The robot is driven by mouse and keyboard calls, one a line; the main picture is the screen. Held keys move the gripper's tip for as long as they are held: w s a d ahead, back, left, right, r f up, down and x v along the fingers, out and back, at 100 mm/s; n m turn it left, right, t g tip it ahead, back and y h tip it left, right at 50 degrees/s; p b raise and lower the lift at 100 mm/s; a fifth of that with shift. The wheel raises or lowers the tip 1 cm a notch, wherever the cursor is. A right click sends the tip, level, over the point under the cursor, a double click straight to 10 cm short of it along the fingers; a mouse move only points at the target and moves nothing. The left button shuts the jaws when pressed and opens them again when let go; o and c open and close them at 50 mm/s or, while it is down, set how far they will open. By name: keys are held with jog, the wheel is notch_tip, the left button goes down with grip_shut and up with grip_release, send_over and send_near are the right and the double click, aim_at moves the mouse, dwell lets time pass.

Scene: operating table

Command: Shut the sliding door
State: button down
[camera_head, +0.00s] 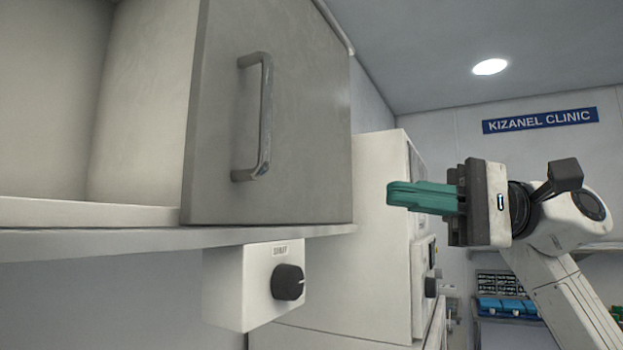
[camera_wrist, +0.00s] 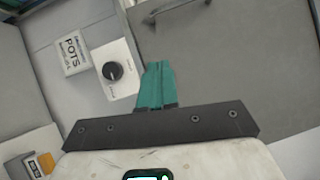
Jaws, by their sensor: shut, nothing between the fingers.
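The sliding door (camera_head: 290,120) is a grey panel with a metal bar handle (camera_head: 264,120). It covers the right part of a wall cabinet, and the cabinet's left part (camera_head: 55,100) stands open. My gripper (camera_head: 390,194) has teal fingers that are shut and empty. In the head view it is to the right of the door, apart from the handle. In the wrist view the teal fingers (camera_wrist: 155,66) point toward the grey door panel (camera_wrist: 230,70), and part of the handle (camera_wrist: 178,8) shows at the top edge.
A white box with a black knob (camera_head: 288,282) hangs below the cabinet. A tall white cabinet (camera_head: 375,170) stands behind the door. Shelves with blue bins (camera_head: 505,306) are at the back right.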

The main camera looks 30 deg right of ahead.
aim_at(268, 137)
jog(key=s+p+x, duration=0.1)
jog(key=p+x, duration=0.1)
jog(key=x, duration=0.4)
jog(key=s+a+p+x, duration=0.1)
jog(key=p+x, duration=0.2)
jog(key=x, duration=0.3)
jog(key=shift+s+r, duration=0.25)
jog(key=shift+s, duration=0.05)
jog(key=shift+a, duration=0.15)
